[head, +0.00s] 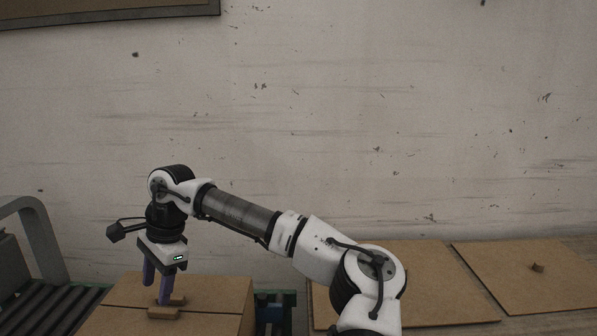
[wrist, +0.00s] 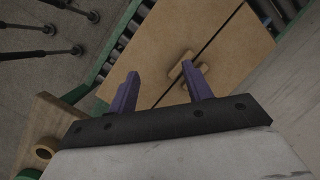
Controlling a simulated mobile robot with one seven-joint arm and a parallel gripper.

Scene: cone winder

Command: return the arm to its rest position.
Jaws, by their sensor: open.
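My arm reaches out to the left in the head view, bent at its wrist joint. My gripper (head: 157,288) points down with two purple fingers. It is above or at the top of a cardboard box (head: 215,291), close to small brown blocks (head: 164,313) on the box's seam. In the wrist view the fingers of my gripper (wrist: 163,92) are spread apart with nothing between them. The box top (wrist: 222,25) and its dark seam lie beyond the fingers. A brown block (wrist: 180,66) shows by the right finger; I cannot tell whether they touch.
A roller conveyor (head: 50,308) with a grey frame (head: 37,228) is at the left. A plain wall (head: 330,110) stands behind. A wooden piece with rings (wrist: 45,150) shows lower left in the wrist view.

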